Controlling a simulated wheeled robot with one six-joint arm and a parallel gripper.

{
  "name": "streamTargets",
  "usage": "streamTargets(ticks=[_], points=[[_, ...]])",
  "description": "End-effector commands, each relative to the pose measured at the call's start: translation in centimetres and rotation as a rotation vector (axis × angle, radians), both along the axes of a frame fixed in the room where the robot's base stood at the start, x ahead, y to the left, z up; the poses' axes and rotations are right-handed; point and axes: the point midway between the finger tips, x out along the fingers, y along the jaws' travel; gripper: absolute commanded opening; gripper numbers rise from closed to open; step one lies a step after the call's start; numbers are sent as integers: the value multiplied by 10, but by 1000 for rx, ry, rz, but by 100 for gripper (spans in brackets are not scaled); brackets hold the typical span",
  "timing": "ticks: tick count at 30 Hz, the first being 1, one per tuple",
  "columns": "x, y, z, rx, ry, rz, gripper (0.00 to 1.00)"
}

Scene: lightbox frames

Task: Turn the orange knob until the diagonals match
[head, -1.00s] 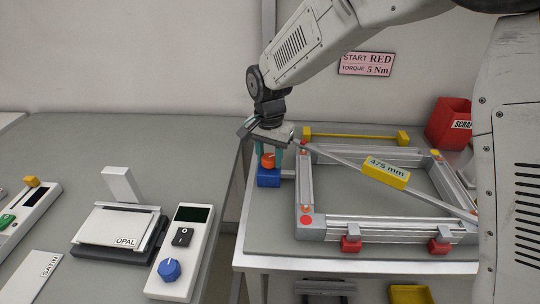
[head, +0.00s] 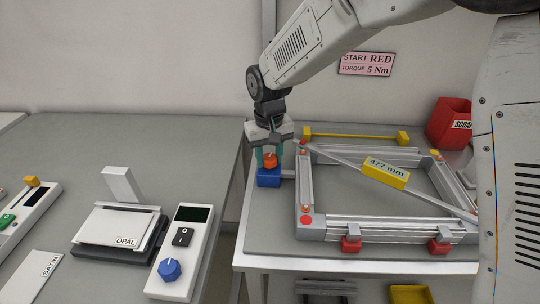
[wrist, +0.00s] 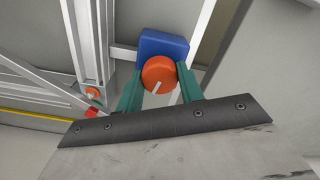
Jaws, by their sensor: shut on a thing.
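The orange knob (head: 269,160) sits on top of a blue block (head: 269,179) beside the left side of the metal frame (head: 306,200). My gripper (head: 270,158) points down over it, its two green fingers shut on the knob from both sides. In the wrist view the knob (wrist: 159,74), with a white pointer line, is between the fingers. A diagonal measuring bar (head: 333,159) lies across the frame. Its yellow readout (head: 386,174) shows 477 mm.
Red clamps (head: 351,245) hold the frame's front edge. A yellow bar (head: 354,137) lies behind the frame. A red scrap bin (head: 449,123) stands at the back right. A pink sign (head: 366,64) on the wall reads START RED, TORQUE 5 Nm. A bench with devices (head: 180,255) is at left.

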Motion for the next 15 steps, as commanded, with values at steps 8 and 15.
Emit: streamTargets(ticks=[8, 15], points=[[1, 1, 1, 1, -3, 157, 14], [1, 1, 1, 1, -3, 222, 14]])
